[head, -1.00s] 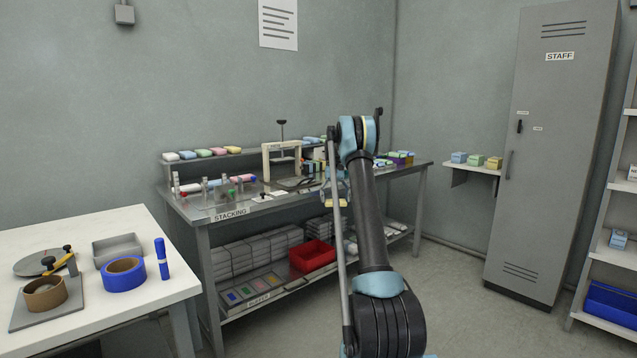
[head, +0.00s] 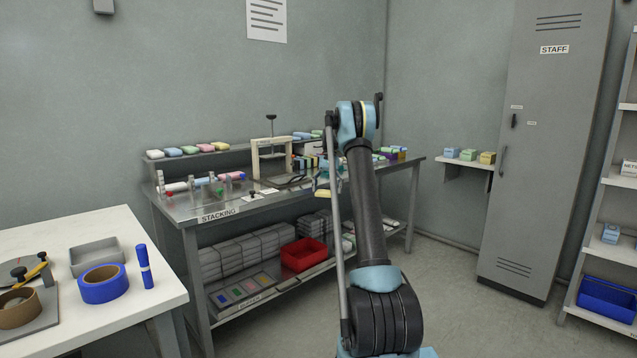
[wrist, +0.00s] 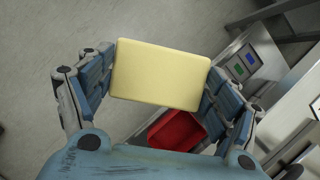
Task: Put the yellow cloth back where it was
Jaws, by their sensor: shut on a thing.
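The yellow cloth (wrist: 160,75) is a pale, flat, rounded block in the wrist view. My gripper (wrist: 158,82) is shut on it, with a finger on each of its left and right sides. Beneath it the wrist view shows floor and the lower shelf, so it is held in the air. In the head view my gripper (head: 326,186) is small and partly behind my own arm, in front of the stacking bench (head: 225,207). A bit of yellow shows at it there.
A red bin (head: 303,254) sits on the bench's lower shelf, beside wrapped stacks. Several coloured blocks (head: 189,150) line the bench's raised back shelf. A white table (head: 75,235) with tape rolls stands at left. A grey locker (head: 540,150) stands at right.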

